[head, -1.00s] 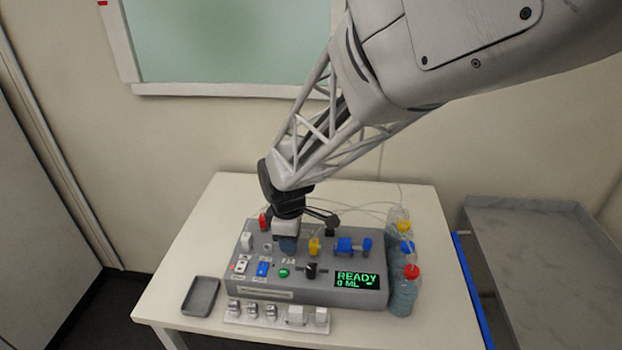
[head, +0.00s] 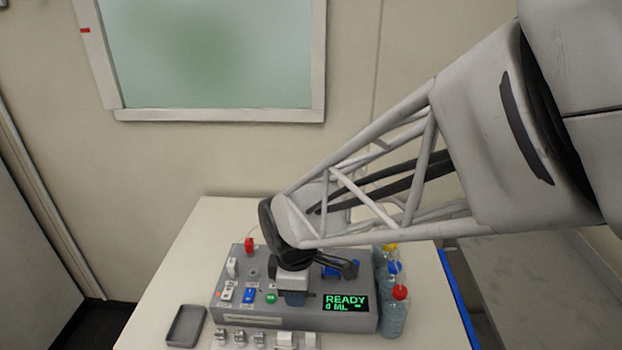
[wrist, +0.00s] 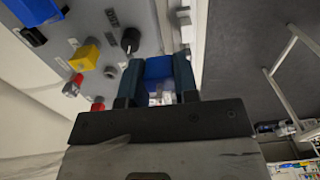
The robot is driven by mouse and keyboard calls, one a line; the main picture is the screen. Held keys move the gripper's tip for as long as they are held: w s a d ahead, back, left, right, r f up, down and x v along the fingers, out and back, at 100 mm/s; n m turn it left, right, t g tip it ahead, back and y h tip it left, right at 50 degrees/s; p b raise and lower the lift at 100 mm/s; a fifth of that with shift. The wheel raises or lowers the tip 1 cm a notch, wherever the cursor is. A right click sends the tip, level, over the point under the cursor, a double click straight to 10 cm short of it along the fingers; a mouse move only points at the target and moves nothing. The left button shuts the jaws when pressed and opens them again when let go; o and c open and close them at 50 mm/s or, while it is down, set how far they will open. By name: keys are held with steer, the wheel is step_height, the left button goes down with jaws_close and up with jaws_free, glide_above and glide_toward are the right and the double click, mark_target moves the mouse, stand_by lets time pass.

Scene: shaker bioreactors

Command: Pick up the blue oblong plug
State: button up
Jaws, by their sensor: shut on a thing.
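My gripper (head: 294,298) is low over the front middle of the grey console (head: 236,312), just left of the green READY display (head: 345,303). The wrist view shows its two dark teal fingers (wrist: 168,82) shut on a blue block, the blue oblong plug (wrist: 158,68). The plug sits between the fingers. Its lower end is hidden, so I cannot tell whether it touches the console. In the head view the fingers hide the plug.
A blue switch (head: 249,295) and a green button (head: 271,297) lie left of my gripper. A black knob (wrist: 130,40) and yellow block (wrist: 85,57) are close by in the wrist view. Bottles (head: 394,318) stand right. An empty grey tray (head: 170,340) lies front left.

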steer(key=shift+s+d+r, duration=0.1)
steer(key=shift+s+d, duration=0.3)
steer(key=shift+s, duration=0.25)
steer(key=shift+s+d+r, duration=0.1)
steer(key=shift+s+d, duration=0.25)
steer(key=shift+s, duration=0.35)
steer(key=shift+s+d, duration=0.4)
steer(key=shift+s, duration=0.25)
glide_toward(253, 264)
steer(key=s+d, duration=0.1)
steer(key=s, duration=0.3)
steer(key=shift+w+d+r, duration=0.1)
steer(key=shift+w+r, duration=0.05)
steer(key=shift+r, duration=0.05)
steer(key=shift+f, duration=0.2)
steer(key=shift+f, duration=1.9)
steer(key=shift+f, duration=1.05)
stand_by(0.6)
